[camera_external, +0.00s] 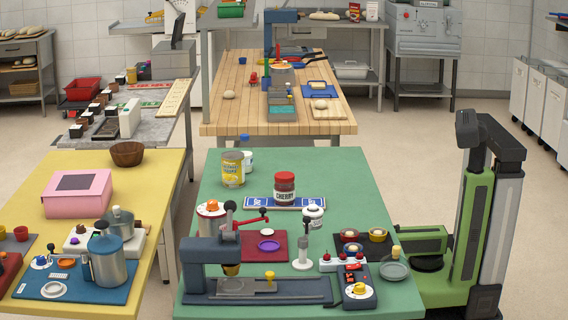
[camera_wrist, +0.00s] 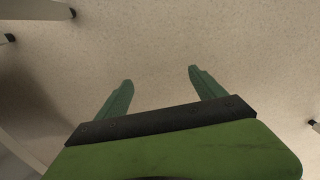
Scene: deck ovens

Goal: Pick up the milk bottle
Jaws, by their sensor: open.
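A white bottle with a blue cap (camera_external: 246,158), which looks like the milk bottle, stands upright on the green table (camera_external: 350,190) towards its back left. A yellow can (camera_external: 232,170) stands in front and to its left and hides part of it. My gripper (camera_wrist: 160,76) shows in the wrist view with its two green fingers apart and nothing between them. Only the floor is below it there, and the bottle is not in that view. In the external view my arm is at the right of the green table, far from the bottle; my fingers cannot be made out there.
A red-lidded cherry jar (camera_external: 285,188) stands on a blue mat right of the can. A dark press (camera_external: 230,270) and several small items crowd the table's front. The table's back right is clear. Chair or table legs (camera_wrist: 45,8) show in the wrist view.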

